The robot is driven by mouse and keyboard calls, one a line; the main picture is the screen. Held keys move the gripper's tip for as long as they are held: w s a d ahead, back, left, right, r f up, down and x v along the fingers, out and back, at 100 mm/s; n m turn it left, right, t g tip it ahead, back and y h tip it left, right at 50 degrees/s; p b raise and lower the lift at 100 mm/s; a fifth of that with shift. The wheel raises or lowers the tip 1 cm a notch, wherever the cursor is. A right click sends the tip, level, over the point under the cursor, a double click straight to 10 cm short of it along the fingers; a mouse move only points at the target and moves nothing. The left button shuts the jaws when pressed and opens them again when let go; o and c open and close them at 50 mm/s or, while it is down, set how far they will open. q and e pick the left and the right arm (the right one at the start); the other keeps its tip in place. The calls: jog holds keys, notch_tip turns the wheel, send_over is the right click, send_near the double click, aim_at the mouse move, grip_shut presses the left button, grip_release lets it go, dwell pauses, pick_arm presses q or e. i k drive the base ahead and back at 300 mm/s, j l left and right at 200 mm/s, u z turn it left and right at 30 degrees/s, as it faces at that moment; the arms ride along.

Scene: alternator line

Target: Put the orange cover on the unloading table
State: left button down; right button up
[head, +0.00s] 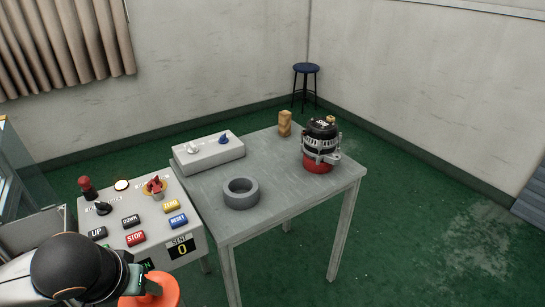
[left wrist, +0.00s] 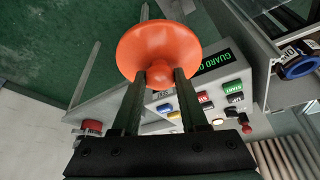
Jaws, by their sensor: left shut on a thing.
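The orange cover (head: 160,291) is at the bottom edge of the head view, partly cut off by the frame. In the left wrist view the orange cover (left wrist: 158,45) shows as a round, flared disc with a small knob. My left gripper (head: 139,280) is shut on the cover, and its two fingers (left wrist: 160,75) meet it in the left wrist view. The grey table (head: 282,190), which I take as the unloading table, stands beyond the control panel, to the right of the gripper. My right gripper is not in view.
The table holds an alternator on a red base (head: 319,150), a wooden block (head: 285,124), a dark grey ring (head: 241,193) and a grey box with knobs (head: 208,154). Its front right part is bare. A button panel (head: 150,215) stands between gripper and table.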

aim_at(278, 159)
jog(key=i+l+z, duration=0.3)
jog(key=i+z, duration=0.15)
jog(key=i, duration=0.3)
jog(key=i+z, duration=0.4)
jog(key=i, duration=0.35)
jog(key=i+j+u, duration=0.1)
jog(key=i, duration=0.25)
